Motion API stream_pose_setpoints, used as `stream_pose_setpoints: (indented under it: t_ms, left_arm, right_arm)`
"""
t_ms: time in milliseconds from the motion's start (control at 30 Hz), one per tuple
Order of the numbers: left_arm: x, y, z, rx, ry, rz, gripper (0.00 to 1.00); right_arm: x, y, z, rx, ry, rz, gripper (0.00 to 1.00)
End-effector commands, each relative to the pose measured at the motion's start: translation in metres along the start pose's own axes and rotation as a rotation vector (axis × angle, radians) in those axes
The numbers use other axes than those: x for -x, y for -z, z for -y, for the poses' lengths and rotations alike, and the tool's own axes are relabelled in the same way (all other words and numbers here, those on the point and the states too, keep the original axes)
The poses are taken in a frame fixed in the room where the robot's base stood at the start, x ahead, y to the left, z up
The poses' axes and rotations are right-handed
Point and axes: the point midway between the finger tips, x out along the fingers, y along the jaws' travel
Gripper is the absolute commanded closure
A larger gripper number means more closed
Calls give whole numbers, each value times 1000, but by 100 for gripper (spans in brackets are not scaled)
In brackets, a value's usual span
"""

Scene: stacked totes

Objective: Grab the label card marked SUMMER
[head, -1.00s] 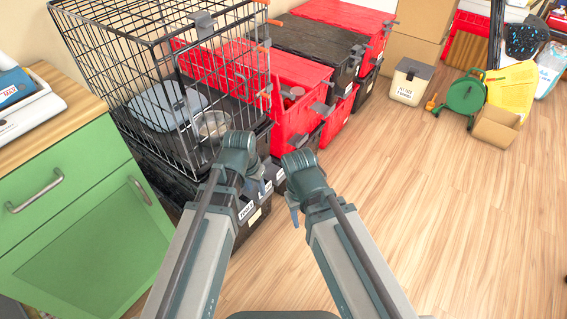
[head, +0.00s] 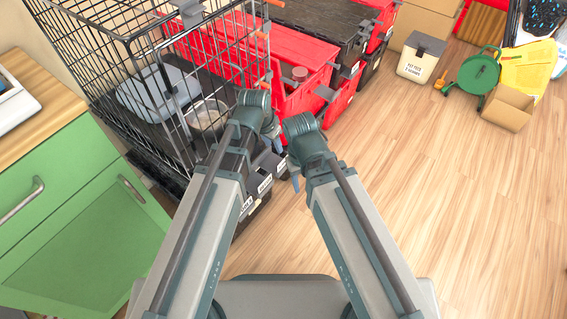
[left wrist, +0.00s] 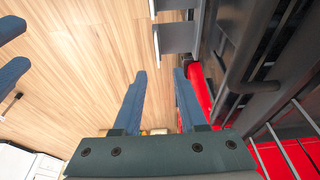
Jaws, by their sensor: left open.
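The pale label cards on the dark tote fronts show in the head view, one near my grippers (head: 265,185) and one lower left (head: 247,205). Their print is too small to read, so I cannot tell which is marked SUMMER. My left gripper (head: 277,143) is just above the tote fronts, its fingers partly hidden by its wrist. In the left wrist view its two blue fingers (left wrist: 160,72) are apart with nothing between them. My right gripper (head: 295,182) hangs to the right of the cards. Its blue fingers (left wrist: 14,50) stand apart at the left wrist view's edge.
A wire crate (head: 165,90) with a metal bowl (head: 207,115) stands on the dark totes. Red totes (head: 300,60) stand behind. Two grey plates jut from the dark tote (left wrist: 178,38). A green cabinet (head: 90,215) is at left.

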Motion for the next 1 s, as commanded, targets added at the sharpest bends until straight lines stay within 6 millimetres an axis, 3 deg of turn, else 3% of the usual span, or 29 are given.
stream_pose_setpoints:
  t_ms: [167, 600, 1000]
  left_arm:
    - [-16, -1, 0, 0, 0, 0, 59]
    - [-79, -1, 0, 0, 1, 0, 59]
    - [-89, 1, -1, 1, 1, 0, 59]
  right_arm:
    - [-15, 1, 1, 1, -2, 0, 50]
    - [-76, 5, 5, 5, -10, -1, 50]
    - [-85, 6, 6, 8, -9, -2, 50]
